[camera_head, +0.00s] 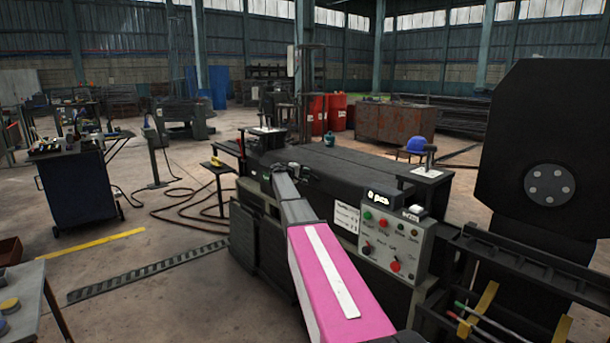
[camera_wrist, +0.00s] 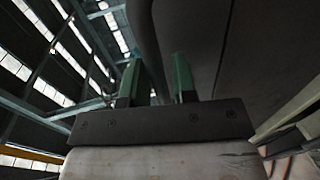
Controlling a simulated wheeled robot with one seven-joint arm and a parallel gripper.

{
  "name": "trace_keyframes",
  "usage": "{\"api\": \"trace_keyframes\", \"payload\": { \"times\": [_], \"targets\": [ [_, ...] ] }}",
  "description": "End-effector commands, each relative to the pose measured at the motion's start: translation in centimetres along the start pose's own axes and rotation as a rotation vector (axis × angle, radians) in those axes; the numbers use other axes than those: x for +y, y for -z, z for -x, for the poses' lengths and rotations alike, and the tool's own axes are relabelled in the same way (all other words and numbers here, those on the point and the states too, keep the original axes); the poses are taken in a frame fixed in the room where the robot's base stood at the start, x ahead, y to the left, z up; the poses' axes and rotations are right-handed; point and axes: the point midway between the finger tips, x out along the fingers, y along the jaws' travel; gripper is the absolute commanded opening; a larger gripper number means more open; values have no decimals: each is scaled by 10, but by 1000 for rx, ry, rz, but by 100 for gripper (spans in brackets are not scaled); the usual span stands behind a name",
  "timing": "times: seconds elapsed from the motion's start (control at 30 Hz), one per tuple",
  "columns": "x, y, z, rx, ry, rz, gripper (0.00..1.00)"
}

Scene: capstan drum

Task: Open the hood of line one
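The dark hood (camera_head: 335,165) lies closed along the top of the long machine in the middle of the head view. In the wrist view my gripper (camera_wrist: 160,82) has two green fingers standing apart. Contact with the bar cannot be told.
A control box (camera_head: 391,243) with buttons stands at the machine's near right. A large black disc (camera_head: 545,125) rises at right.

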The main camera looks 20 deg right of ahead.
Motion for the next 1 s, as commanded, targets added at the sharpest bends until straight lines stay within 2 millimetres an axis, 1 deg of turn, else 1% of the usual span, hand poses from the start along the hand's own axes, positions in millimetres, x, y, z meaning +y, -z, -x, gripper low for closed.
{"api": "trace_keyframes", "payload": {
  "times": [0.03,0.07,0.27,0.37,0.47,0.57,0.77,1.0],
  "targets": [
    [0,0,0,0,0,0,9],
    [0,0,0,0,0,0,0],
    [1,0,0,0,2,0,0],
    [4,0,1,-1,11,-1,0],
    [12,0,3,-1,32,-2,0],
    [24,0,5,-1,70,-3,0],
    [64,1,9,-1,192,-5,0],
    [123,-3,6,-1,389,-5,0]
  ]
}}
